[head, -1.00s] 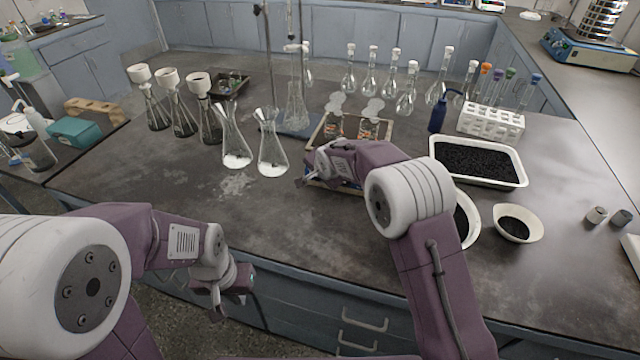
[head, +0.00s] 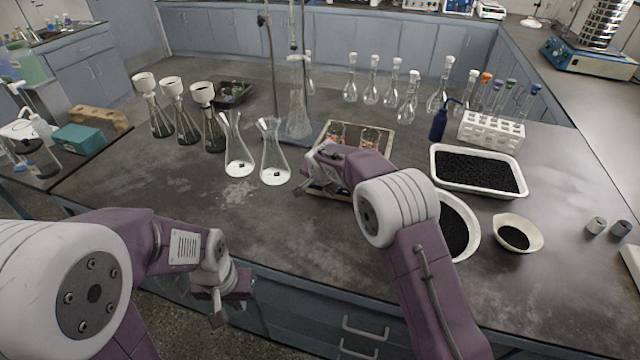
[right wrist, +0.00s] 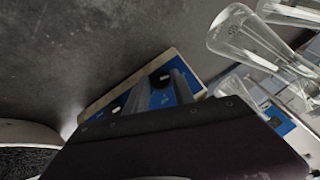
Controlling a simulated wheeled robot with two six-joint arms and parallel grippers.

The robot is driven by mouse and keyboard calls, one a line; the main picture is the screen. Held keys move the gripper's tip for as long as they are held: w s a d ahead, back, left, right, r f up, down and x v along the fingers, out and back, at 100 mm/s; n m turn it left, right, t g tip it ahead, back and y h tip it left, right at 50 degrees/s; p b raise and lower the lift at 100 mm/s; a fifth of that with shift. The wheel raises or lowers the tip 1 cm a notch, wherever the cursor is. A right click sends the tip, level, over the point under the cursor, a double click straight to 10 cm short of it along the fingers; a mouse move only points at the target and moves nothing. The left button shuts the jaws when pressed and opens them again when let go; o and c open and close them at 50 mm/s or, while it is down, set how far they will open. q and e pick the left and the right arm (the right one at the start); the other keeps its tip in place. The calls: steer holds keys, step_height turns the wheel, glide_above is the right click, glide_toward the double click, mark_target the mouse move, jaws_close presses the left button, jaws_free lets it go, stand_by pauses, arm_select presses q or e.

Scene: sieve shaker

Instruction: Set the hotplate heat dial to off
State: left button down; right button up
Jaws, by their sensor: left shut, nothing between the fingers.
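The hotplate (head: 387,132) has a pale top and carries two small beakers. My right arm covers much of its front in the head view. In the right wrist view its blue front panel (right wrist: 186,96) shows a dark round dial (right wrist: 160,77) and a second knob (right wrist: 116,109); which one sets heat and their markings are too small to tell. My right gripper (right wrist: 161,76) is open and empty, its fingers apart in front of the panel; contact with a dial cannot be told. My left gripper (head: 218,313) is shut and empty, low by the bench's front edge.
Two conical flasks (head: 275,160) stand left of the hotplate. A black-filled white tray (head: 478,148), a large bowl (head: 470,222) and a small bowl (head: 536,236) lie to the right. A stand and volumetric flasks are behind. The front left bench is clear.

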steer(key=shift+o, duration=1.1)
steer(key=shift+s+r, duration=0.1)
steer(key=shift+r, duration=0.2)
steer(key=v, duration=0.8)
steer(key=shift+s+r, duration=0.1)
steer(key=shift+r, duration=0.1)
